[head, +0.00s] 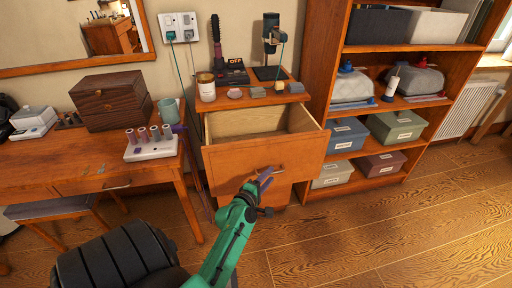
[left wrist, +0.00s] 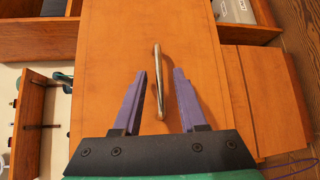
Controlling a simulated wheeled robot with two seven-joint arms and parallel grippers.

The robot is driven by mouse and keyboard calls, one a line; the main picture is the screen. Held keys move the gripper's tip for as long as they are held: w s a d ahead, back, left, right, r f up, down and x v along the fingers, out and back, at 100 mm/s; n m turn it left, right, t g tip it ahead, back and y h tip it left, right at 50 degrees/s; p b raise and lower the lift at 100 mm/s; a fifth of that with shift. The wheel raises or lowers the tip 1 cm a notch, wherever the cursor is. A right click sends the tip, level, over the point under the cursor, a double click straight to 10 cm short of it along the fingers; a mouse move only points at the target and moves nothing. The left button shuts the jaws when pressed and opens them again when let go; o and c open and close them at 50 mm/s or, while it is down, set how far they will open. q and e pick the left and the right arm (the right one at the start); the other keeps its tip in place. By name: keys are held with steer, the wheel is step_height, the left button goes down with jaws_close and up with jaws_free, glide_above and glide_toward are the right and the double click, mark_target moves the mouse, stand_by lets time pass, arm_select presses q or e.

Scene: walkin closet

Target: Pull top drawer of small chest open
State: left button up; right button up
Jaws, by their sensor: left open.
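The small chest (head: 203,115) stands against the wall in the middle of the head view. Its top drawer (head: 235,157) is pulled well out, and its empty pale inside (head: 250,121) shows. The drawer front also fills much of the left wrist view (left wrist: 110,70). A metal bar handle (left wrist: 157,65) on that front lies between the spread purple fingers of my left gripper (left wrist: 159,72), with a gap on both sides. In the head view, my left gripper (head: 262,181) is at the drawer front and partly hides the handle. My right gripper is not in view.
A jar (head: 206,88), a round hairbrush (head: 216,42) and several small items stand on the chest top. A wooden desk (head: 75,162) is at the left. Shelves with boxes (head: 397,127) stand close on the right. The wood floor (head: 390,225) in front is clear.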

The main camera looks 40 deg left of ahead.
arm_select(q)
steer(key=b+v, duration=0.1)
steer(key=v, duration=1)
steer(key=shift+s, duration=0.35)
steer(key=s+d+f+m+g+h+p, duration=0.1)
steer(key=s+d+f+m+g, duration=0.15)
steer(key=f, duration=0.55)
steer(key=s+d+f+m+g+h+p, duration=0.1)
steer(key=s+d+f+m+g, duration=0.2)
steer(key=f, duration=0.5)
steer(key=s+d+f+m+g+h+p, duration=0.1)
steer(key=d+f+m+g, duration=0.15)
steer(key=f+m, duration=0.4)
steer(key=s+f+m+g+p, duration=0.1)
steer(key=s+f+m+g, duration=0.2)
steer(key=s+f+m, duration=0.3)
steer(key=s+f+m+g+p, duration=0.1)
steer(key=s+f+m+g, duration=0.3)
steer(key=s, duration=1.1)
step_height(320, 180, down, 5)
steer(key=shift+r+m+p, duration=0.1)
steer(key=shift+m+p, duration=0.2)
steer(key=shift+m, duration=0.8)
